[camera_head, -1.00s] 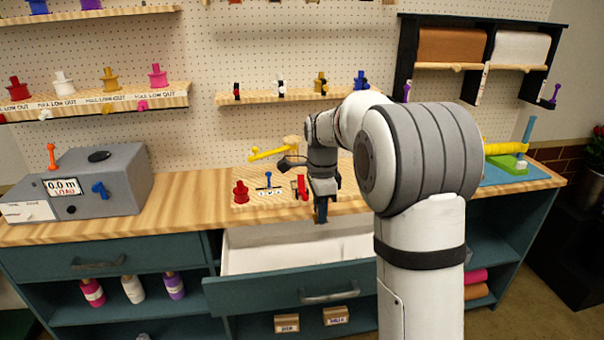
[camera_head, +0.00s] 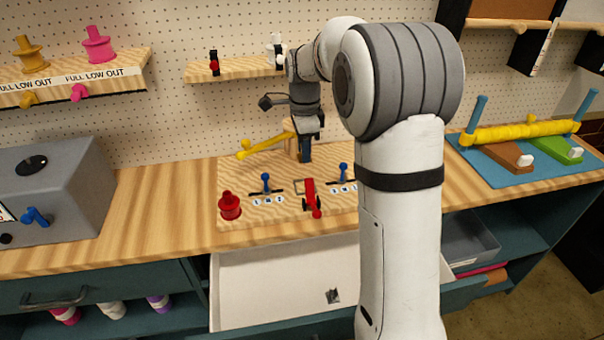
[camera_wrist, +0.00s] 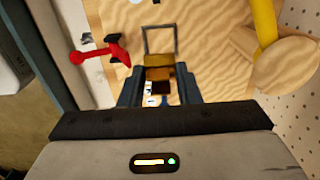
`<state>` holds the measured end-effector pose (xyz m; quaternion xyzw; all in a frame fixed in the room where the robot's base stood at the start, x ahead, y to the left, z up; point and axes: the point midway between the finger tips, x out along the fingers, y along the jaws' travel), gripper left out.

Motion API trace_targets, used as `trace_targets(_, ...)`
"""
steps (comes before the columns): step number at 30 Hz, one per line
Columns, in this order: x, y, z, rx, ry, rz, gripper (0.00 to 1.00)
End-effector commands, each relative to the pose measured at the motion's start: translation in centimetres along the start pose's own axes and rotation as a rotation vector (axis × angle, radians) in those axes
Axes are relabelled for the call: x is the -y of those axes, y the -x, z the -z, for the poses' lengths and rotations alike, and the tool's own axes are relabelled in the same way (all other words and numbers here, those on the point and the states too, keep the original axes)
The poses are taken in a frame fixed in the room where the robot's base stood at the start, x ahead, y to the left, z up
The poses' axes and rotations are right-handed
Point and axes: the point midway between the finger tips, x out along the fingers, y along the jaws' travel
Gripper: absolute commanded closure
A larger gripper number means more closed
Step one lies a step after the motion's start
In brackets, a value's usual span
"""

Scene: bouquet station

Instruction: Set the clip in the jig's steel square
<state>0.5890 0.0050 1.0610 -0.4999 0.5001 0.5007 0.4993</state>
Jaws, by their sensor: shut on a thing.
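My gripper (camera_head: 305,152) points down over the back of the wooden jig board (camera_head: 240,200). In the wrist view my gripper (camera_wrist: 158,92) is shut on a small gold-brown piece with a dark lower part, seemingly the clip (camera_wrist: 158,74). The thin steel square (camera_wrist: 160,40) shows just beyond the held clip, apart from it in the picture; their height difference cannot be told. In the head view the steel square (camera_head: 288,187) lies on the board left of the red toggle clamp (camera_head: 311,198). The clip is hard to make out there.
A yellow arm on a wooden post (camera_head: 265,146) stands just left of my gripper. A red knob (camera_head: 229,206) and blue levers (camera_head: 265,183) stand on the board. The drawer (camera_head: 270,285) below is open, with a small dark item (camera_head: 333,296) inside.

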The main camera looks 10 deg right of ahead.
Motion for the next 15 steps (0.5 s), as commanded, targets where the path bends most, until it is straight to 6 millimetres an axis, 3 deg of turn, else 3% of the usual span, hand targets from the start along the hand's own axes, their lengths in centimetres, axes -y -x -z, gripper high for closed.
trace_targets(9, -0.1, -5.3, 0.4, 0.000, -0.008, -0.005, 0.92)
trace_targets(15, -0.1, -6.8, 0.4, 0.000, -0.007, -0.003, 0.92)
